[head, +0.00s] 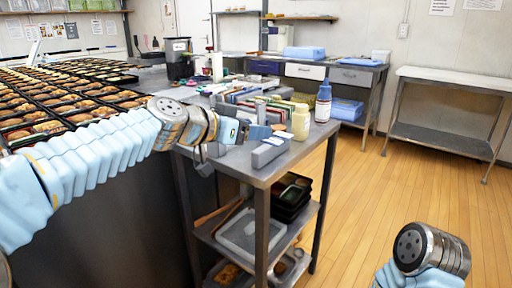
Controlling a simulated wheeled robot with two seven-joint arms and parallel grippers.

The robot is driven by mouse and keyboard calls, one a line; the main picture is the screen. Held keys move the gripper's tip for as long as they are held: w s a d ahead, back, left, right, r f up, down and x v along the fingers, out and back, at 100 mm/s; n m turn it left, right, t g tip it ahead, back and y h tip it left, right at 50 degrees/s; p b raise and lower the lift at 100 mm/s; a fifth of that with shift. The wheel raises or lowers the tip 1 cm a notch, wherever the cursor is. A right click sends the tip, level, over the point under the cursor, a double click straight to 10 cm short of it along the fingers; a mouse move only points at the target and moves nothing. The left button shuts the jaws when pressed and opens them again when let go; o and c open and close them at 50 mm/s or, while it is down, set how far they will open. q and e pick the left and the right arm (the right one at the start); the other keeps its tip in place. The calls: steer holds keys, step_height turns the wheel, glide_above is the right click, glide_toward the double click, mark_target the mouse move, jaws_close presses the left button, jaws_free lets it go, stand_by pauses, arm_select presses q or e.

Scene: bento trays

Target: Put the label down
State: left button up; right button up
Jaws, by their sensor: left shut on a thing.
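My left gripper (262,132) reaches in from the left over the near end of the grey metal work table (232,163). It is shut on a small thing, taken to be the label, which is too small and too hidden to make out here. A grey block (268,152) lies on the table just below and in front of the gripper. My right gripper is out of view; only part of my right arm shows at the lower right.
A cream bottle (300,122) and a blue bottle (323,102) stand right of the gripper. Rows of boxed items (250,97) lie behind it. Many filled bento trays (75,95) cover the left counter. Dark containers (291,197) sit on the lower shelf. Floor at right is clear.

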mark_target(264, 148)
arm_select(q)
steer(key=shift+w+d+f, duration=0.2)
steer(key=shift+w+f, duration=0.15)
steer(key=shift+f, duration=0.15)
steer(key=shift+w+d+f, duration=0.2)
steer(key=shift+w+f, duration=0.15)
steer(key=shift+f, duration=0.1)
steer(key=f, duration=0.1)
steer(key=w+f, duration=0.1)
steer(key=f, duration=0.1)
steer(key=shift+d+f+b, duration=0.1)
steer(key=shift+d+b, duration=0.1)
steer(key=shift+b, duration=0.15)
steer(key=shift+s+f, duration=0.1)
steer(key=shift+f, duration=0.15)
steer(key=shift+f+b, duration=0.25)
steer(key=shift+b, duration=0.2)
steer(key=o, duration=1.1)
steer(key=shift+r, duration=0.1)
